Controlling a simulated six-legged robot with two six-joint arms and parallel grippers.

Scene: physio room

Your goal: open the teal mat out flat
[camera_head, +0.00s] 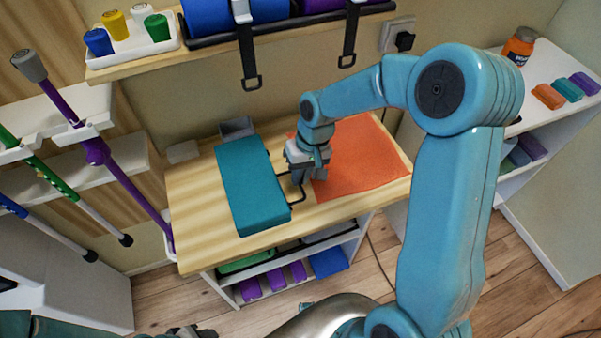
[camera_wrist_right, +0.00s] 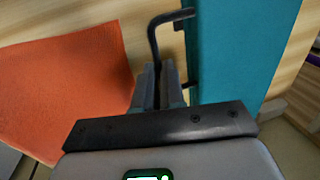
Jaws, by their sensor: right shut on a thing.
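The teal mat (camera_head: 250,185) lies folded as a thick slab on the wooden table top, left of its middle. A thin black handle (camera_head: 296,196) sticks out from its right side. In the right wrist view the mat (camera_wrist_right: 235,45) stands at the right and the bent handle (camera_wrist_right: 155,35) runs between the fingers. My right gripper (camera_head: 302,178) is just right of the mat, shut on the handle. The fingers also show in the wrist view (camera_wrist_right: 160,85). My left gripper (camera_head: 190,332) shows only partly at the bottom edge, and its jaws are unclear.
An orange mat or cloth (camera_head: 360,160) lies flat on the table's right part. A small grey box (camera_head: 237,128) stands behind the teal mat. Walking sticks (camera_head: 95,150) lean at the left. A wall shelf (camera_head: 135,65) and hanging black straps (camera_head: 248,60) are above.

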